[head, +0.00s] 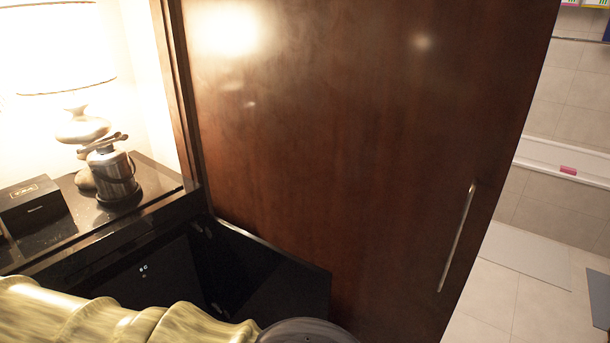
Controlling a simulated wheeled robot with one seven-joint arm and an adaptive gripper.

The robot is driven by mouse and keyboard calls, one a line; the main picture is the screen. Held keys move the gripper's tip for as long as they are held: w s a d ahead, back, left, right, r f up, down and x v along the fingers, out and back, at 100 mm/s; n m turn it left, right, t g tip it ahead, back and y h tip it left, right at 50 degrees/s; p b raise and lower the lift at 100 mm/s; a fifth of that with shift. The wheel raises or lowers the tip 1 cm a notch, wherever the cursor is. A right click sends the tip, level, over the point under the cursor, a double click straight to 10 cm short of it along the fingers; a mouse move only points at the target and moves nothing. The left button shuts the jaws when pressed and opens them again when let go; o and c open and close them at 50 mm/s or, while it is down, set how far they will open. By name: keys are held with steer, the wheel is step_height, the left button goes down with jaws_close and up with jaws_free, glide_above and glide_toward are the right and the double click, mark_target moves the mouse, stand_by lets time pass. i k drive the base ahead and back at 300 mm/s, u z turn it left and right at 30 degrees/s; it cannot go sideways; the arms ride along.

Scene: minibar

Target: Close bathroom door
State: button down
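The bathroom door (340,130) is a large dark brown glossy wooden panel filling the middle of the head view. A slim vertical metal handle (457,237) sits near its right edge. Right of that edge the tiled bathroom shows through an opening. My gripper is not in view. A rounded dark part at the bottom middle may be mine, but I cannot tell.
A black counter (160,205) at left holds a lit lamp (60,45), a metal ice bucket (113,175) and a black box (33,203). An open black cabinet door (270,285) stands below, close to the brown panel. Bathroom floor (490,305) shows at right.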

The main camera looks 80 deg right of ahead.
mark_target(372, 144)
steer(key=i, duration=1.25)
steer(key=z, duration=3.4)
